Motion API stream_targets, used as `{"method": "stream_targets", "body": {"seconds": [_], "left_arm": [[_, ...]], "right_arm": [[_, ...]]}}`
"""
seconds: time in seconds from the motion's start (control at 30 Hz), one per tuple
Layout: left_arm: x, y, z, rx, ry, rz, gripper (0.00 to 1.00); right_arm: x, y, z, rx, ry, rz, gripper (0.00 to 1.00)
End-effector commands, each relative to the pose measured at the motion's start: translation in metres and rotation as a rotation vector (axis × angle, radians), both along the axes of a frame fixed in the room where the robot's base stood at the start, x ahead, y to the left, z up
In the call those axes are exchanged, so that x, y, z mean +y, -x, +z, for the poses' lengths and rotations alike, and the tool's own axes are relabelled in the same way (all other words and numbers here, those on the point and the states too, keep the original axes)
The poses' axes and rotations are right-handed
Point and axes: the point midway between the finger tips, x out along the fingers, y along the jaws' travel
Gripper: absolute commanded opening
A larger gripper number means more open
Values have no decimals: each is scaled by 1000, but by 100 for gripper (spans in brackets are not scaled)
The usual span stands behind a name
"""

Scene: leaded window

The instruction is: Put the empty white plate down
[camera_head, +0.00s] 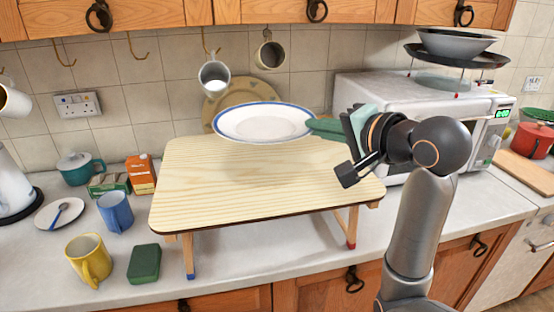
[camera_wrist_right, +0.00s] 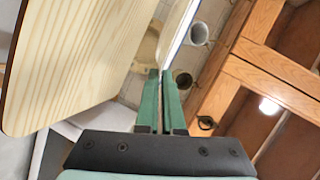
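The white plate (camera_head: 264,121) has a blue rim and is empty. It is roughly level in the head view, in the air above the back part of a small wooden folding table (camera_head: 215,185). My right gripper (camera_head: 314,126) has green fingers and is shut on the plate's right edge. In the right wrist view the plate (camera_wrist_right: 180,32) shows nearly edge-on, with its rim between the green fingertips (camera_wrist_right: 161,74). The wooden tabletop (camera_wrist_right: 70,60) shows beside it there. My left gripper is not in view.
The tabletop is bare. A blue mug (camera_head: 115,212), a yellow mug (camera_head: 88,260) and a green sponge-like block (camera_head: 144,264) stand left of it. A microwave (camera_head: 425,110) stands at right. Mugs (camera_head: 214,77) hang on the wall behind the plate.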

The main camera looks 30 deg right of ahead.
Motion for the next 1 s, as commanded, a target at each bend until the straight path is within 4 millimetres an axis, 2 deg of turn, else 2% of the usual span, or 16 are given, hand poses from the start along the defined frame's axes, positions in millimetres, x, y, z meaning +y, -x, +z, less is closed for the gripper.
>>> {"method": "stream_targets", "body": {"seconds": [0.17, 0.37, 0.5, 0.7, 0.87, 1.0], "left_arm": [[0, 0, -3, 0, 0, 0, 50], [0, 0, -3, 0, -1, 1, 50], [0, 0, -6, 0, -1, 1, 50], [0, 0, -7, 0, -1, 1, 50], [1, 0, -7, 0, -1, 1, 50], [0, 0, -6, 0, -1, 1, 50]], "right_arm": [[-25, -15, -14, 4, -5, -5, 0], [-67, -41, -35, 3, -5, -4, 0], [-89, -55, -61, 4, -5, -2, 0], [-107, -67, -84, -1, -2, -1, 0], [-114, -71, -94, -2, -2, -1, 0], [-117, -73, -115, 1, -5, 1, 0]]}}
